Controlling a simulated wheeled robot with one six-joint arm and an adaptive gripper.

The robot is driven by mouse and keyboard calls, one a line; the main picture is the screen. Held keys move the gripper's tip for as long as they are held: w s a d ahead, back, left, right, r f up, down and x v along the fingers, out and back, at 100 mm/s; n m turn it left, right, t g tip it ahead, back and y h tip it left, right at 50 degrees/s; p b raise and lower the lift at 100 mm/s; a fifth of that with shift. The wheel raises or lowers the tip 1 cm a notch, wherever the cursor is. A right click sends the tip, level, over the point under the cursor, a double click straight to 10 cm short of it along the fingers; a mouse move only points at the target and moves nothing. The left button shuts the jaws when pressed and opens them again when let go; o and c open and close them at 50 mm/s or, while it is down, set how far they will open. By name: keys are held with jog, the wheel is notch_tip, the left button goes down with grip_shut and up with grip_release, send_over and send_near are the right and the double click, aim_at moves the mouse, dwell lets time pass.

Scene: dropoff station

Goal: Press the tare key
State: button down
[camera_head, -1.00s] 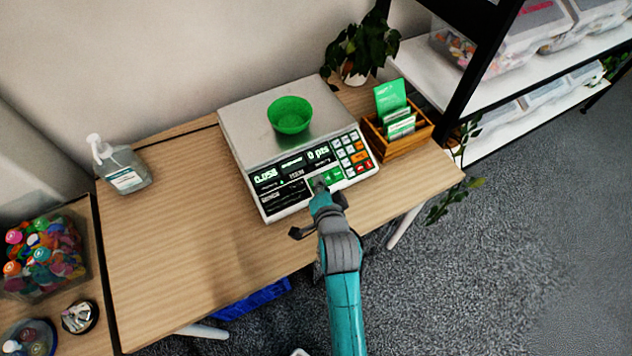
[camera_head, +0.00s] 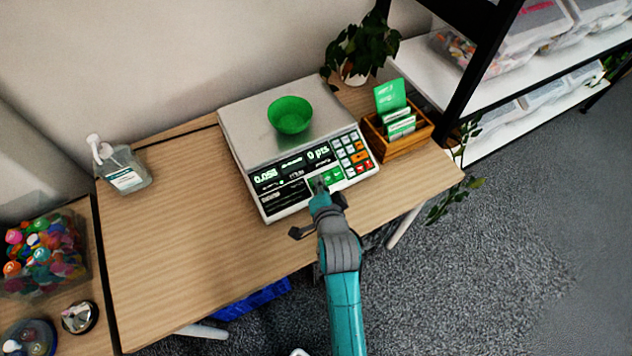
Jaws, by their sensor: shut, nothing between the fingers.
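The scale (camera_head: 240,112) stands on the wooden table, with a green bowl (camera_head: 290,115) on its metal platter. Its front panel (camera_head: 291,176) has a display reading about 0.058 and 0 pts, a keypad at the right and green keys (camera_head: 333,175) near the lower middle. My gripper (camera_head: 321,184) is shut and empty, its tip at the front panel beside the green keys. The tip covers part of the panel, and I cannot tell whether it touches a key. The tare key's label is too small to read.
A wooden box of green cards (camera_head: 405,139) and a potted plant (camera_head: 356,54) stand right of and behind the scale. A sanitizer bottle (camera_head: 124,168) stands at the left. A tub of colourful caps (camera_head: 42,254) is at far left.

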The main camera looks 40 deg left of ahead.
jog(key=shift+f, duration=0.15)
dwell(0.4)
jog(key=shift+a+f, duration=0.15)
jog(key=shift+f, duration=0.1)
jog(key=shift+w+a+f, duration=0.1)
jog(key=shift+a+f, duration=0.05)
jog(key=shift+f, duration=0.2)
dwell(1.0)
jog(key=shift+r, duration=0.1)
jog(key=shift+d+r, duration=0.3)
jog(key=shift+r, duration=0.3)
jog(key=shift+r, duration=0.1)
jog(key=r, duration=0.1)
jog(key=d+r, duration=0.1)
jog(key=r, duration=0.1)
jog(key=s+d+r, duration=0.1)
jog(key=shift+r, duration=0.2)
dwell(0.9)
